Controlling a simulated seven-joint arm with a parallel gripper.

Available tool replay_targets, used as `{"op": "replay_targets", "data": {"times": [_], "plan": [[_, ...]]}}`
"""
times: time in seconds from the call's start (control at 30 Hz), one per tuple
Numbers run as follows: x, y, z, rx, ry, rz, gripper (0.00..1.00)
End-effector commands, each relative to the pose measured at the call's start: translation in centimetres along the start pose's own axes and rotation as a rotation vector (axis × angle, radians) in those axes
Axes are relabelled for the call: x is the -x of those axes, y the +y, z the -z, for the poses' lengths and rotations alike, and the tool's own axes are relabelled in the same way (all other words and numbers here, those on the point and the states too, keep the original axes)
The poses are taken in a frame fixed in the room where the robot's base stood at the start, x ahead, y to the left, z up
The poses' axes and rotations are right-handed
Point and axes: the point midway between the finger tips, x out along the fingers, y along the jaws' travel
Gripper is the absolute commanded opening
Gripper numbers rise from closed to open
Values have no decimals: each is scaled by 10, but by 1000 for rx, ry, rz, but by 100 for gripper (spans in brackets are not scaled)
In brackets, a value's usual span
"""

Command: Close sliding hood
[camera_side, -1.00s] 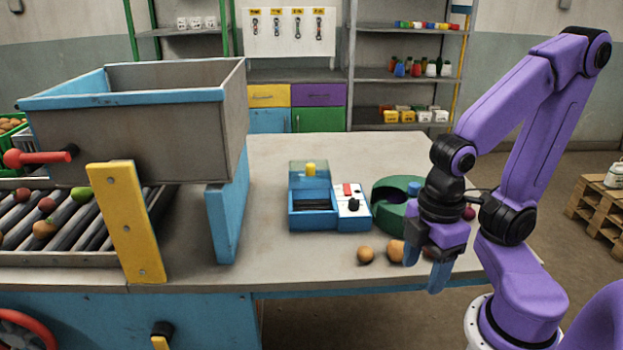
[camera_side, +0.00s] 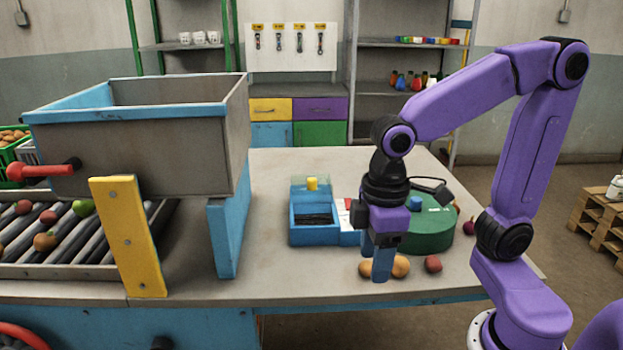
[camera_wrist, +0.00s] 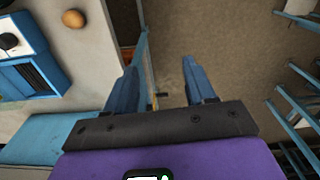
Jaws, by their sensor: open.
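A small blue box device (camera_side: 315,233) stands on the workbench, left of my gripper. Its bluish see-through hood (camera_side: 298,190) with a yellow knob (camera_side: 312,184) is at the back of the box, and the dark slotted inside shows in front. A white panel beside the box is partly hidden by my wrist. My gripper (camera_side: 374,262) points down, open and empty, to the front right of the device and apart from the hood. In the wrist view my blue fingers (camera_wrist: 160,85) are spread with nothing between them, and part of the device (camera_wrist: 25,65) shows at the upper left.
Several round vegetables (camera_side: 400,267) lie near my fingers by the bench's front edge. A green round block (camera_side: 430,230) is behind my wrist. A large grey bin (camera_side: 140,150) on a yellow and blue frame stands left. The bench between bin and device is clear.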

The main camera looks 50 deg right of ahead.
Motion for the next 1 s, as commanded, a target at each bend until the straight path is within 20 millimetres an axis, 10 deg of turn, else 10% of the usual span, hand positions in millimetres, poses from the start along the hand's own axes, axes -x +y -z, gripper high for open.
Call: {"op": "replay_targets", "data": {"times": [0.5,1.0], "plan": [[69,160,136,-553,-11,-11,55],[100,344,125,-1080,-18,-18,55]]}}
